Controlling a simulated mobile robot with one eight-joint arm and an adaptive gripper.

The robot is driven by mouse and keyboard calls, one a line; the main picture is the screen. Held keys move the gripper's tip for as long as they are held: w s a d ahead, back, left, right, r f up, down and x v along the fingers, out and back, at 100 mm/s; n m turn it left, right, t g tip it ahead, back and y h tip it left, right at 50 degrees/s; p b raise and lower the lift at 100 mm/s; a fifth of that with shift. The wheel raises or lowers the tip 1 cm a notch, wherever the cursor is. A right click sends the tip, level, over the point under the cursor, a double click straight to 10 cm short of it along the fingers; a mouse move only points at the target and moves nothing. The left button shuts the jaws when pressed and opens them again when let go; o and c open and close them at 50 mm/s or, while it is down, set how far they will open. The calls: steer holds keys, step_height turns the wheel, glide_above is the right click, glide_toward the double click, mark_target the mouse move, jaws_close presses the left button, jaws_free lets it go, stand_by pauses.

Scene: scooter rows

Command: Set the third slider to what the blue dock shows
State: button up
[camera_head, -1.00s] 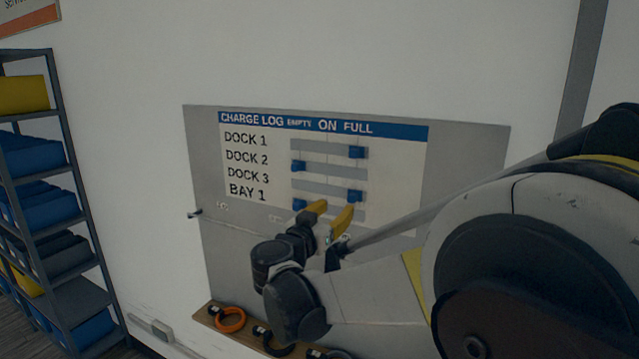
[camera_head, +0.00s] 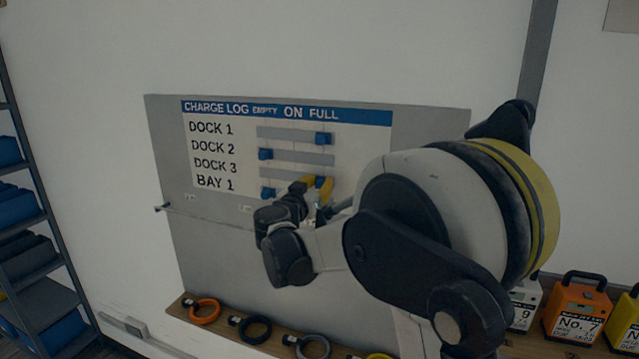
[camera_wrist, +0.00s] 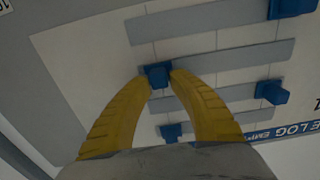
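A CHARGE LOG board (camera_head: 225,180) on the wall has slider rows DOCK 1, DOCK 2, DOCK 3 and BAY 1, marked EMPTY to FULL. The DOCK 1 slider (camera_head: 322,138) is at the right end. The DOCK 2 slider (camera_head: 265,154) and BAY 1 slider (camera_head: 267,192) are at the left. The third slider, DOCK 3, shows in the wrist view (camera_wrist: 158,75) at the FULL end. My gripper (camera_head: 312,185) has its yellow fingertips on both sides of this knob, seemingly touching it; the wrist view shows the fingers (camera_wrist: 160,79) closed in. No blue dock is identifiable.
A ledge below the board holds an orange ring (camera_head: 205,311), a dark ring (camera_head: 255,330) and a grey ring (camera_head: 313,347). An orange case marked No. 7 (camera_head: 577,312) and a yellow case (camera_head: 625,325) stand at right. Shelving with blue bins (camera_head: 20,205) is at left.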

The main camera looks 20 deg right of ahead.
jaws_close()
steer(key=w+a+b, duration=0.1)
steer(key=w+a, duration=0.5)
steer(key=o, duration=0.6)
jaws_free()
steer(key=shift+d, duration=0.1)
steer(key=shift+c, duration=0.2)
glide_toward(295, 174)
steer(key=v, duration=0.5)
